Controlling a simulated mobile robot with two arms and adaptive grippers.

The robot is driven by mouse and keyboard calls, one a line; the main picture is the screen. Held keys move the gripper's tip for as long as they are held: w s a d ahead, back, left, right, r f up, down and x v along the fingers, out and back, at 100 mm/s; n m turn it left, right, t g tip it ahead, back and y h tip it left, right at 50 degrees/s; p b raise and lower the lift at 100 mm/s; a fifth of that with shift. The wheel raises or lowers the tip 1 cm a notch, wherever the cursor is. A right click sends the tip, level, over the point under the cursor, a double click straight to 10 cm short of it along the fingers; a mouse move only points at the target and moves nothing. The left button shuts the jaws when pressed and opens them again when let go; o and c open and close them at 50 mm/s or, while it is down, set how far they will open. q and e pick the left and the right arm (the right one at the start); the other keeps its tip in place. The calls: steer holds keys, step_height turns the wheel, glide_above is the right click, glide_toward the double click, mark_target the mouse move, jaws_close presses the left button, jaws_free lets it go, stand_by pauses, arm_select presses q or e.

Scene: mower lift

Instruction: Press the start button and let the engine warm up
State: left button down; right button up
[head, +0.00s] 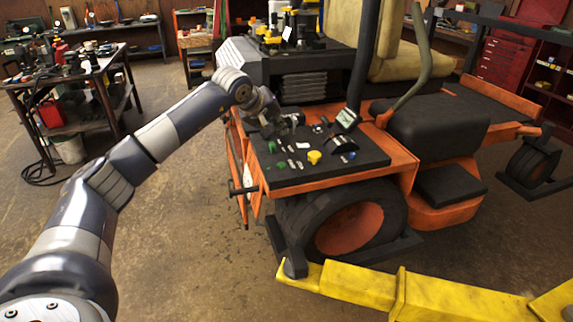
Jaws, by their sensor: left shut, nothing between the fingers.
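The orange mower's black control panel (335,172) faces me beside the seat. It carries several small buttons and pale labels. A green button (272,147) sits near its left edge and another green one (281,165) sits closer to the front. A yellow knob (314,157) stands near the middle. I cannot read which button is the start button. My left gripper (285,128) is shut and empty over the panel's back left part. It hides what is under its fingertips, and I cannot tell whether they touch the panel. My right gripper is not in view.
A yellow lift beam (350,284) crosses the front right, by the mower's wheel (350,228). A cluttered workbench (68,75) stands at the left. The floor between is clear.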

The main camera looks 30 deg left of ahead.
mark_target(279, 164)
arm_select(q)
steer(key=shift+a, duration=0.35)
step_height(279, 164, down, 9)
steer(key=b, duration=0.6)
steer(key=shift+d+r, duration=0.1)
steer(key=shift+b, duration=0.3)
stand_by(1.0)
steer(key=shift+f, duration=0.4)
steer(key=shift+f+b, duration=0.55)
steer(key=shift+b, duration=0.05)
stand_by(0.4)
stand_by(0.3)
steer(key=shift+r+p, duration=0.65)
steer(key=shift+r, duration=0.25)
